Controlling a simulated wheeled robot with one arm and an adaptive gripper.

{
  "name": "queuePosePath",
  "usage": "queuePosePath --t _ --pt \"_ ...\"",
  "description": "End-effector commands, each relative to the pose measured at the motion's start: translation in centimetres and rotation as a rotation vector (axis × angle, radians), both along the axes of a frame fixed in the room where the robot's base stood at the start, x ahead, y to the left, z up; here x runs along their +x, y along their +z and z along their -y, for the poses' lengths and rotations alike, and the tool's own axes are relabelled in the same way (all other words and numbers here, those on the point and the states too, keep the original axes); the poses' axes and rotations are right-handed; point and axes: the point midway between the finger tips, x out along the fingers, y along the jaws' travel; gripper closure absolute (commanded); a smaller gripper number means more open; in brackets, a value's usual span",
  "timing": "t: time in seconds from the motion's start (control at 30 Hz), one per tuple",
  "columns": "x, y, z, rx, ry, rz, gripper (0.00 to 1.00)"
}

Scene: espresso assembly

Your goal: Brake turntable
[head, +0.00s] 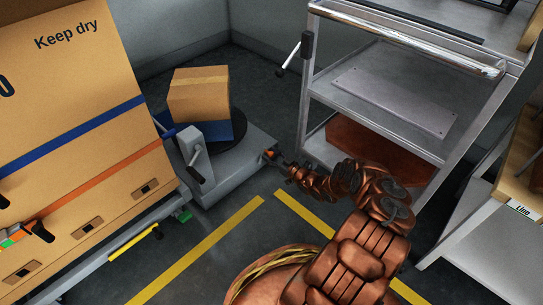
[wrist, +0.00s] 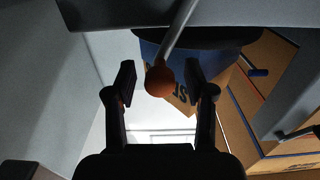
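The turntable is a low grey base (head: 232,180) with a dark round disc (head: 238,130) on the floor. A cardboard box on a blue base (head: 200,95) stands on the disc. A metal rod with an orange-red ball knob (wrist: 160,82) shows in the wrist view, hanging from a grey edge. In the head view a small orange spot at the base's right edge (head: 269,153) looks like this knob. My gripper (wrist: 161,84) is open, with a finger on each side of the knob and visible gaps. In the head view my gripper (head: 277,160) is small at that edge.
A large "Keep dry" carton (head: 75,110) stands left. A grey post with a black-handled crank (head: 193,150) rises beside the turntable. A metal shelf cart (head: 385,100) with a lever stands right. Yellow floor lines (head: 205,245) border clear floor in front.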

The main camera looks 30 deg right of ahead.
Motion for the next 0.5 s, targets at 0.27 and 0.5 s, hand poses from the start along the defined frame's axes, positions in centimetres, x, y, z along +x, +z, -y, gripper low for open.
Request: queuePosePath --t 0.27,0.5 --pt "0.0 0.0 0.01 -0.001 0.0 0.0 0.78" --pt "-0.01 0.0 0.01 -0.001 0.0 0.0 1.0"
